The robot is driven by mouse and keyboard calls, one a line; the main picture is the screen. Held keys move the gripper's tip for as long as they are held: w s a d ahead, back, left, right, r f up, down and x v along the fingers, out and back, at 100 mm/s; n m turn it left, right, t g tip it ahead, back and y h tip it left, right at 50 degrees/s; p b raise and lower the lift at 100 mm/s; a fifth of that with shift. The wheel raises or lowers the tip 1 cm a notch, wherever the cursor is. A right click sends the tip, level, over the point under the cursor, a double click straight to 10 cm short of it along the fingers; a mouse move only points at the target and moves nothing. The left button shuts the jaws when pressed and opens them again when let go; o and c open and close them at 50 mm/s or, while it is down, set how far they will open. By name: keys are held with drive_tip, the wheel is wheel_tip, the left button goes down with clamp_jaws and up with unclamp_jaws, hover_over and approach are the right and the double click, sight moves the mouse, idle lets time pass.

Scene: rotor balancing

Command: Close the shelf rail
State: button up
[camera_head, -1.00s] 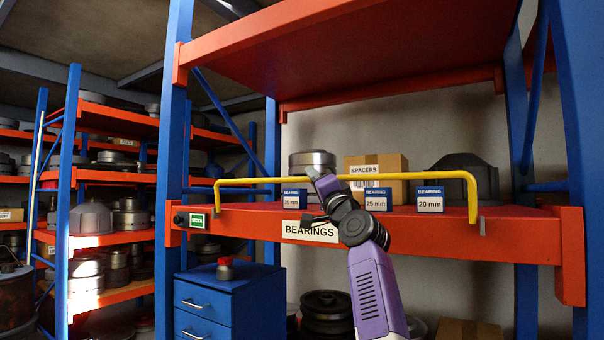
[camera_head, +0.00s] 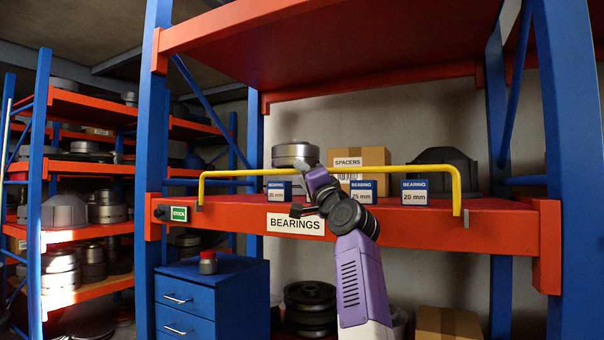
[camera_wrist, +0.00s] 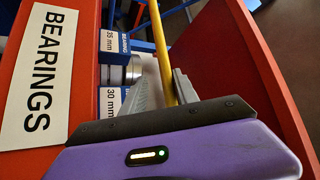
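The yellow shelf rail (camera_head: 405,168) is a long bar with a bent arm at each end. Its arms meet the front of the orange shelf beam (camera_head: 400,227), and the bar runs level above the shelf deck, before the boxes. My gripper (camera_head: 308,172) is at the bar, left of its middle. In the wrist view the rail (camera_wrist: 157,40) passes between the two fingers of my gripper (camera_wrist: 167,85), which look closed around it. The exact contact is partly hidden by the fingers and the gripper body.
Behind the rail stand small labelled bearing boxes (camera_head: 414,193), a spacers carton (camera_head: 375,160) and metal parts (camera_head: 294,154). A blue drawer cabinet (camera_head: 240,293) with a red-capped jar (camera_head: 208,262) stands below left. Blue uprights (camera_head: 498,150) flank the shelf. An upper orange shelf (camera_head: 330,40) hangs overhead.

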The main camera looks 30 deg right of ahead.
drive_tip(key=shift+s+a+r, duration=0.15)
drive_tip(key=shift+r, duration=0.05)
drive_tip(key=b+v, duration=0.3)
drive_tip(key=v, duration=0.4)
drive_tip(key=shift+s+f, duration=0.2)
drive_tip(key=shift+s, duration=0.05)
idle(0.3)
